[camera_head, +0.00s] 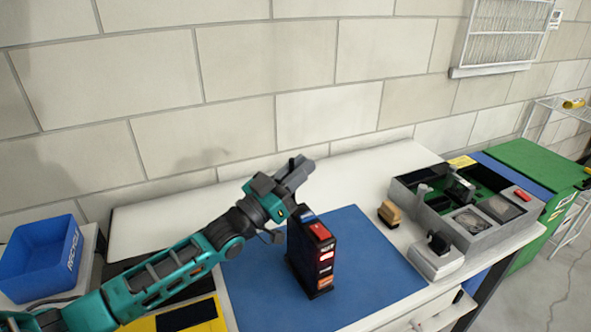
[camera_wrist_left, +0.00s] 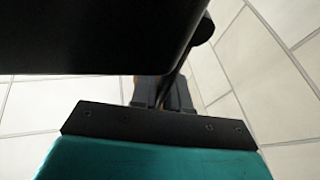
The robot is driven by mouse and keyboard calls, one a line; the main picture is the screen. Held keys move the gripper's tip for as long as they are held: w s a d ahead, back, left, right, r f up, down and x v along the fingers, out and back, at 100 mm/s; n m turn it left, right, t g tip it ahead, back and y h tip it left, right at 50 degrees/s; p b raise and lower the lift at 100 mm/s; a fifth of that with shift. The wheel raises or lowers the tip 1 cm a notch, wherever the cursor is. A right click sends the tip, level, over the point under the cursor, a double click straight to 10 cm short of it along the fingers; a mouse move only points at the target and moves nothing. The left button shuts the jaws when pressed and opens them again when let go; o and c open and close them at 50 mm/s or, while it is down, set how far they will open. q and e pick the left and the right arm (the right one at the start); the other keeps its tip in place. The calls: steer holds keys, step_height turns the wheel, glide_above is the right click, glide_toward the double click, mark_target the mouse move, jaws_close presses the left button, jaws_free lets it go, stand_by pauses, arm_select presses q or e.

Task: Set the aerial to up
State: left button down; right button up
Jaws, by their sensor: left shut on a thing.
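The device (camera_head: 325,262) is a dark upright box with red and orange lit panels on its front, standing on a blue mat (camera_head: 262,290). My left gripper (camera_head: 297,172) is above and behind the device's top left edge. In the left wrist view, its fingers (camera_wrist_left: 164,92) are shut on the aerial (camera_wrist_left: 186,68), a thin dark rod that runs up to a rounded dark end beside a large dark body. That body fills the upper left of the view. In the head view I cannot make out the aerial; my gripper and the device hide it. My right gripper is not in view.
A grey tray (camera_head: 480,243) with compartments stands on the right of the white table. A tan block (camera_head: 389,213) and a small grey box (camera_head: 436,262) are near it. A blue recycle bin (camera_head: 42,262) is at the left. A block wall (camera_head: 200,160) rises behind.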

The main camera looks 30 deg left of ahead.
arm_select(q)
steer(key=shift+s+d+m+h, duration=0.15)
steer(key=shift+d+m+h, duration=0.05)
steer(key=shift+m+h, duration=0.2)
steer(key=c, duration=1.2)
jaws_free()
steer(key=v, duration=1.3)
steer(key=shift+r, duration=0.1)
